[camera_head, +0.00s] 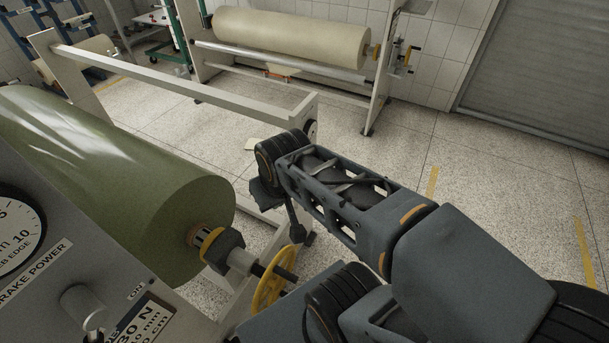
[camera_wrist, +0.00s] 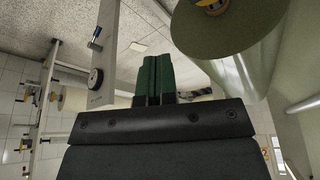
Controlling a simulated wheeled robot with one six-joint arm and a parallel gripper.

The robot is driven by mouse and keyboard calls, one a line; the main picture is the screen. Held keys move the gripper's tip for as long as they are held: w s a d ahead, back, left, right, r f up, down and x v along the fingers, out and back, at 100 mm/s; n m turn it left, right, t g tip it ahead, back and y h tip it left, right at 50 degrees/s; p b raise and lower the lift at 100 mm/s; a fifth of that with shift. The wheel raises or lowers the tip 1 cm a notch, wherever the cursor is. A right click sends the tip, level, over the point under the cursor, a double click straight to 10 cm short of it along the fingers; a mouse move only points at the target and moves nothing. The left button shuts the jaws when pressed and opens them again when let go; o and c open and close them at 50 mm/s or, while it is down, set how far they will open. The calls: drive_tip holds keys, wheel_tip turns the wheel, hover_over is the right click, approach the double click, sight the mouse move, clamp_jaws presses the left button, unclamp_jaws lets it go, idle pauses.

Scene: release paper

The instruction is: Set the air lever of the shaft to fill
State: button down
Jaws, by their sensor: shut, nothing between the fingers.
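The shaft end (camera_head: 222,250) sticks out of the green roll (camera_head: 110,180) at left in the head view, with a yellow handwheel (camera_head: 272,283) in front of it. The roll (camera_wrist: 228,30) also shows at the upper right of the wrist view. A small lever with a blue grip (camera_wrist: 95,38) sits on a pale frame post in the wrist view; I cannot tell whether it is the air lever. My gripper (camera_wrist: 153,62) has its green fingers together and empty, apart from post and roll in that picture. My arm hides its fingertips in the head view.
A pale frame beam (camera_head: 190,78) runs behind the roll to a post with a black disc (camera_head: 311,130). A grey panel with a dial (camera_head: 15,230) stands at lower left. Another machine with a cream roll (camera_head: 290,38) stands behind. The floor at right is clear.

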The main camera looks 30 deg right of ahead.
drive_tip(key=w+d+f+n+t+h+b, duration=0.1)
drive_tip(key=w+d+f+n+t+b, duration=0.2)
drive_tip(key=w+d+f+b, duration=0.5)
drive_tip(key=w+d+f+n+t+h+b, duration=0.2)
drive_tip(key=w+d+f+n+b, duration=0.3)
drive_tip(key=d+f, duration=0.8)
drive_tip(key=w+f+t+b, duration=0.1)
drive_tip(key=w+f+b, duration=0.2)
drive_tip(key=b, duration=0.2)
drive_tip(key=shift+w+n, duration=0.25)
drive_tip(key=shift+n, duration=0.05)
drive_tip(key=s+d+b+x, duration=0.1)
drive_tip(key=d+b+x, duration=0.1)
drive_tip(key=x, duration=1.1)
drive_tip(key=shift+d+f+b, duration=0.2)
drive_tip(key=shift+f+b, duration=0.15)
drive_tip(key=shift+b, duration=0.25)
drive_tip(key=shift+s, duration=0.2)
